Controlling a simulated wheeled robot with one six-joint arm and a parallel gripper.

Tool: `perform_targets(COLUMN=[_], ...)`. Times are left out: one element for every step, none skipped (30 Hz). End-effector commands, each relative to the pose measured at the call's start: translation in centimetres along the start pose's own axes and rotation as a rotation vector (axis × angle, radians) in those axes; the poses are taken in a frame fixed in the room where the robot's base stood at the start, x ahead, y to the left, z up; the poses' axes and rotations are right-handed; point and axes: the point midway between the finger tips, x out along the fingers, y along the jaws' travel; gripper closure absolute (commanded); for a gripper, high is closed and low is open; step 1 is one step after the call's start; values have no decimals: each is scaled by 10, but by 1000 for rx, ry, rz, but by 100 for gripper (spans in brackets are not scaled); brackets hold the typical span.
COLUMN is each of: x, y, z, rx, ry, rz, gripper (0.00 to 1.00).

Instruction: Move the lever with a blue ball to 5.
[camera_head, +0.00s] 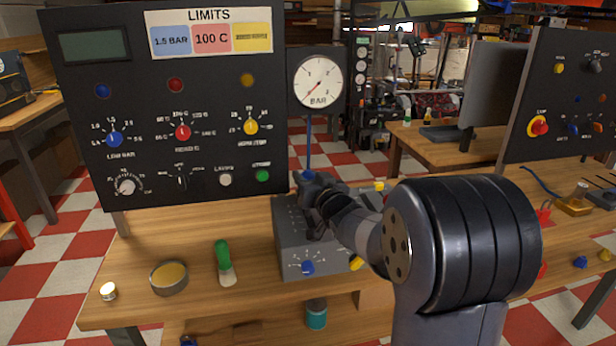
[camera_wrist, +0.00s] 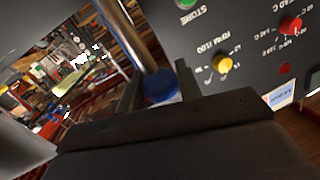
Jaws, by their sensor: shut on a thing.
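The lever's blue ball (camera_wrist: 160,88) sits between the two fingers of my gripper (camera_wrist: 158,84) in the wrist view, with its metal rod (camera_wrist: 138,38) running up out of that picture. My gripper is shut on the ball. In the head view my gripper (camera_head: 312,190) is over the back part of a grey box (camera_head: 288,242) on the table. My arm and gripper hide most of the lever there. I cannot read a number scale for the lever in either view.
A blue knob (camera_head: 307,267) is on the box's front. A black panel (camera_head: 200,110) with knobs and a pressure gauge (camera_head: 318,82) stand behind. The table's left front is partly clear.

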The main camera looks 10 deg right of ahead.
Motion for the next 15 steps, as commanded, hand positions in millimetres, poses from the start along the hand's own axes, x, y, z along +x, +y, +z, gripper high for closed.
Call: perform_targets(x=[3, 5, 8, 10, 12, 14, 16, 18, 20, 22, 23, 26, 27, 29, 31], y=[-1, 0, 0, 0, 1, 1, 2, 2, 3, 3, 3, 4, 4, 5, 5], z=[-6, -6, -7, -7, -7, -7, -6, -6, -7, -7, -6, -6, -6, -6, -6], rx=[2, 4, 7, 9, 12, 14, 15, 17, 19, 21, 23, 26, 28, 29, 31], ry=[-16, -24, -37, -46, -55, -67, -76, -85, -96, -104, -113, -124, -132, -141, -152], rz=[2, 4, 7, 8, 10, 12, 14, 16, 18, 20, 21, 23, 25, 27, 29], gripper=[100, 100, 100, 100, 100, 100, 100, 100, 100, 100, 100, 100, 100, 100, 100])
